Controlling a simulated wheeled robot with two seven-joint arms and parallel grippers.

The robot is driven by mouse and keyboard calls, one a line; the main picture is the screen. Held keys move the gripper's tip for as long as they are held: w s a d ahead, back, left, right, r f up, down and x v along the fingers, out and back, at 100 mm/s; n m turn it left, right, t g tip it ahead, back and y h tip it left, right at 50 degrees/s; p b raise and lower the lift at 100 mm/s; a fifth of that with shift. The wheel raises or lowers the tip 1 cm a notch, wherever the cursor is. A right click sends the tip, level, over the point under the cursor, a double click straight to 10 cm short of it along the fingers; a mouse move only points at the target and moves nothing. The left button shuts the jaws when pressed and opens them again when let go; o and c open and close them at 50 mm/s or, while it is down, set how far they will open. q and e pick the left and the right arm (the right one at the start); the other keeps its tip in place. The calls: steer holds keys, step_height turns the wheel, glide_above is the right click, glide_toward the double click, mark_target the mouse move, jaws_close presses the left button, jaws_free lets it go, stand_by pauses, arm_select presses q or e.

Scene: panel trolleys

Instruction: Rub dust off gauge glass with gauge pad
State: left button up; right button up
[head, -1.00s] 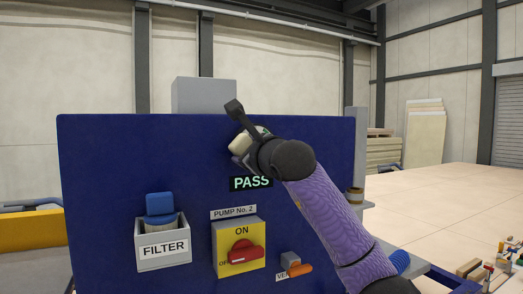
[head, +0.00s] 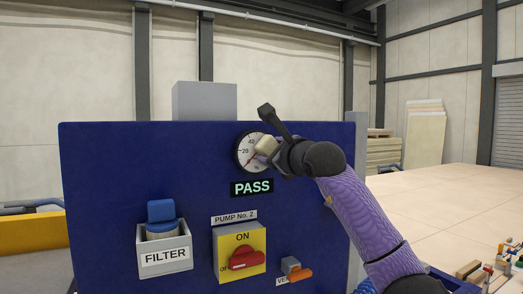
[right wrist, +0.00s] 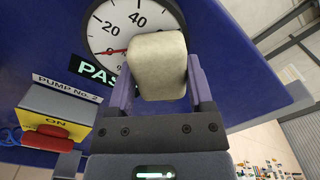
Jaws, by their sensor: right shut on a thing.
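The round gauge (head: 245,152) is on the upper right of the blue panel, with a white dial and a red needle. It also shows in the right wrist view (right wrist: 112,30), partly hidden by the pad. The gauge pad (head: 266,146) is a cream block at the right side of the gauge. In the right wrist view the pad (right wrist: 158,66) sits between the fingers. My right gripper (head: 272,152) is shut on it. I cannot tell whether the pad touches the glass. The visible dial looks clear. My left gripper is not in view.
The blue panel (head: 110,180) carries a lit PASS sign (head: 251,188) below the gauge, a filter holder (head: 164,254), a yellow pump switch (head: 226,258) reading ON and an orange valve handle (head: 299,274).

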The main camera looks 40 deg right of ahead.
steer(key=shift+s+d, duration=0.25)
steer(key=shift+d, duration=0.5)
steer(key=shift+w+a, duration=0.4)
steer(key=shift+a, duration=0.85)
steer(key=shift+w+a, duration=0.4)
steer(key=shift+a, duration=0.9)
steer(key=shift+w+a, duration=0.4)
steer(key=shift+a, duration=0.85)
steer(key=shift+f, duration=0.1)
steer(key=b, duration=0.4)
glide_toward(240, 152)
steer(key=shift+w+d, duration=0.2)
steer(key=shift+w, duration=0.25)
